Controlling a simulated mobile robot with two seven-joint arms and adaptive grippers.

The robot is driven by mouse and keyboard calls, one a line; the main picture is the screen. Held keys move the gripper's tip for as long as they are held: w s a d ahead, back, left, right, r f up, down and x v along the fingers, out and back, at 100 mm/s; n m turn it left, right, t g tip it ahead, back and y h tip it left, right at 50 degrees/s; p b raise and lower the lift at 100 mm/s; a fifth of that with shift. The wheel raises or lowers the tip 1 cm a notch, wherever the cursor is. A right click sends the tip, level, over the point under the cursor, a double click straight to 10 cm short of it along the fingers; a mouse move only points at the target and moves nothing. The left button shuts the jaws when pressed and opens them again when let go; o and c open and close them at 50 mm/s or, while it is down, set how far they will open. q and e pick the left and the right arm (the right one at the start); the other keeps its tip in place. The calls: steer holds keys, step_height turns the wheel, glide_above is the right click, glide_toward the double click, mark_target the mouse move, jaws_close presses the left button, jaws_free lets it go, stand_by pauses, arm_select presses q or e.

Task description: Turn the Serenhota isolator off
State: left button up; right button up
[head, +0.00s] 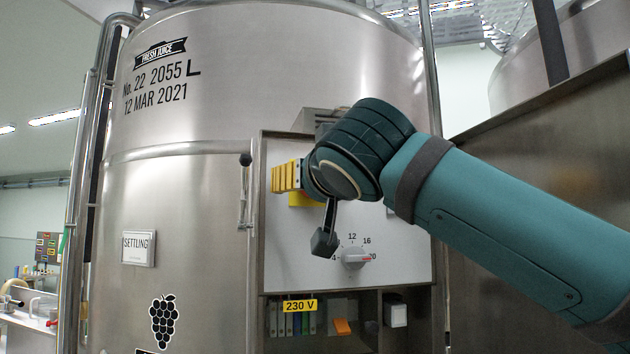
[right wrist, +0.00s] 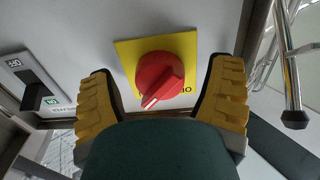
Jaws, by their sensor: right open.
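The isolator is a red rotary knob (right wrist: 158,78) on a yellow plate (right wrist: 187,45), in the right wrist view. A white mark on the knob points to the lower left, and part of a printed label shows beside it. My right gripper (right wrist: 164,76) is open, with one yellow finger on each side of the knob; contact cannot be seen. In the head view my right gripper (head: 287,177) is at the upper left of the control panel (head: 400,270). It hides the knob, and only an edge of the yellow plate (head: 303,200) shows. My left gripper is out of view.
A white dial (head: 356,258) sits lower on the panel, above a 230 V label (head: 300,306). A black-tipped metal handle (head: 244,162) stands on the vat (head: 195,215) just left of the panel. A black switch (right wrist: 35,92) is at the left in the right wrist view.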

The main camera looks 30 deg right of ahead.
steer(key=c, duration=1.2)
steer(key=shift+c, duration=0.2)
